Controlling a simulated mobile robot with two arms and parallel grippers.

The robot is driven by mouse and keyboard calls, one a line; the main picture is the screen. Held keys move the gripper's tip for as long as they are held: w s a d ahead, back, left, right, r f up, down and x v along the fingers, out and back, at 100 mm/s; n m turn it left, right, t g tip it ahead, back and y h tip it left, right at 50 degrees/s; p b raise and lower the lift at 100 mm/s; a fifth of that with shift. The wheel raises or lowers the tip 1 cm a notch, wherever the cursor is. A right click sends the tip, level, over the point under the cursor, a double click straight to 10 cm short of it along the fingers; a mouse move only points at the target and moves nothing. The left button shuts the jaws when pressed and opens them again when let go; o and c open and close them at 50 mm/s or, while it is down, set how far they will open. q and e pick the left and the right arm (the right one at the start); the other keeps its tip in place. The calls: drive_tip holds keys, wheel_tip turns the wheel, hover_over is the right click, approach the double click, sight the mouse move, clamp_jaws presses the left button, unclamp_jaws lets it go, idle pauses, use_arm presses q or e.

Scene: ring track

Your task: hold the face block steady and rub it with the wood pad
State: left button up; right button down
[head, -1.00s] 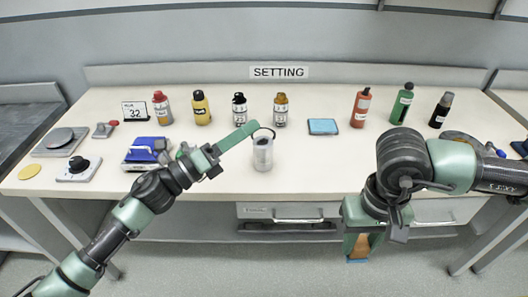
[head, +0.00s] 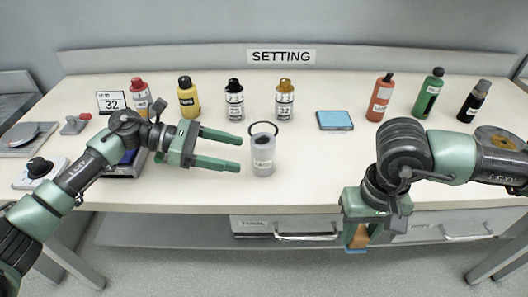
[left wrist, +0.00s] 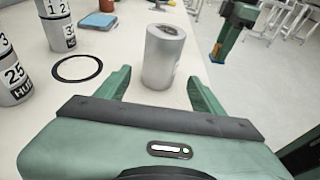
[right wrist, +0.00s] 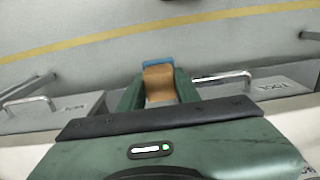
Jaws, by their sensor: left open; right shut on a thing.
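A grey cylinder with a dark hole in its top and a white label (head: 263,155), likely the face block, stands upright near the table's front edge. My left gripper (head: 239,153) is open and level, its fingers pointing right at the cylinder. In the left wrist view the cylinder (left wrist: 163,58) stands at and just beyond the fingertips, unheld. My right gripper (head: 361,237) points down in front of the table edge, shut on the wood pad (head: 361,237). The pad, brown with a blue end, also shows in the right wrist view (right wrist: 159,82).
A dark ring (head: 276,127) lies behind the cylinder. Several bottles stand along the back, with a blue pad (head: 335,120) among them. A blue device (head: 122,165) is under my left arm. Drawer handles (head: 307,236) lie below the edge. Table right of the cylinder is clear.

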sight(258, 158)
use_arm(q)
drive_tip(key=x, duration=0.2)
drive_tip(key=shift+d+p, duration=0.35)
drive_tip(key=shift+d, duration=0.1)
use_arm(e)
drive_tip(key=shift+r, duration=0.55)
use_arm(q)
drive_tip(key=shift+f+b+x, duration=0.2)
drive_tip(key=shift+b+x, duration=0.5)
drive_tip(key=shift+x, duration=0.45)
use_arm(e)
drive_tip(key=shift+f, duration=0.7)
use_arm(q)
drive_tip(key=shift+x, duration=0.85)
use_arm(e)
drive_tip(key=shift+f, duration=0.25)
use_arm(q)
drive_tip(key=shift+r, duration=0.1)
drive_tip(key=c, duration=0.9)
